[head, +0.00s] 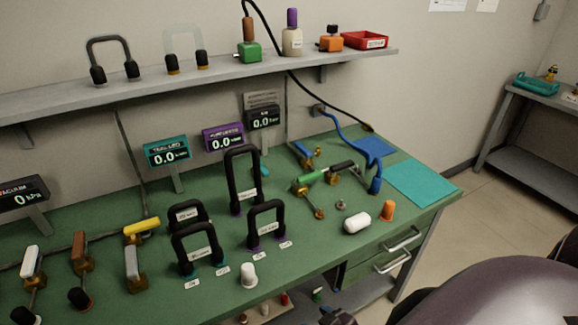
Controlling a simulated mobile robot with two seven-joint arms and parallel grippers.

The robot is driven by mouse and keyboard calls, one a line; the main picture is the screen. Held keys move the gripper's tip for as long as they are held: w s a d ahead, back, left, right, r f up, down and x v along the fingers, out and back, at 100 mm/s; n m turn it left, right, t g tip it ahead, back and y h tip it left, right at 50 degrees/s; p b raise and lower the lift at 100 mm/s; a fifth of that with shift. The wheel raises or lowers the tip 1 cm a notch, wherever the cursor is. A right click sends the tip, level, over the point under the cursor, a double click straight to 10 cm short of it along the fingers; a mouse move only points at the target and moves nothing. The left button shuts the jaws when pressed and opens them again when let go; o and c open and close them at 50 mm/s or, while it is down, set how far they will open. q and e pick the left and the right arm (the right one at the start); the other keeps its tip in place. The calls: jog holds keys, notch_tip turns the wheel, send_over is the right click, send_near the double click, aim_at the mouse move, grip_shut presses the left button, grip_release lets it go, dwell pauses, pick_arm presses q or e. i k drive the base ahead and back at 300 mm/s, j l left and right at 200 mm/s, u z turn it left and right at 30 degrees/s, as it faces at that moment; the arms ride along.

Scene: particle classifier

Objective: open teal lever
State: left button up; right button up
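No lever that is clearly teal stands out in the head view. A small teal piece (264,168) shows on the bench behind the tall black handle, mostly hidden, and I cannot tell what it is. A display with a teal face (167,152) stands at the back of the bench and reads 0.0. Black arched handles with teal feet (198,250) stand at the front middle. No fingertips of my left or right gripper can be made out. A dark part at the bottom edge may belong to my arm.
The green bench (320,245) carries a yellow lever (142,228), a brown lever (79,246), a green-handled valve (312,177), a white cylinder (357,223) and an orange cap (388,210). A teal mat (422,182) lies at the right end. A shelf (200,76) hangs above.

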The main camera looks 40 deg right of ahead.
aim_at(265, 173)
jog(key=z, duration=0.95)
jog(key=k, duration=0.5)
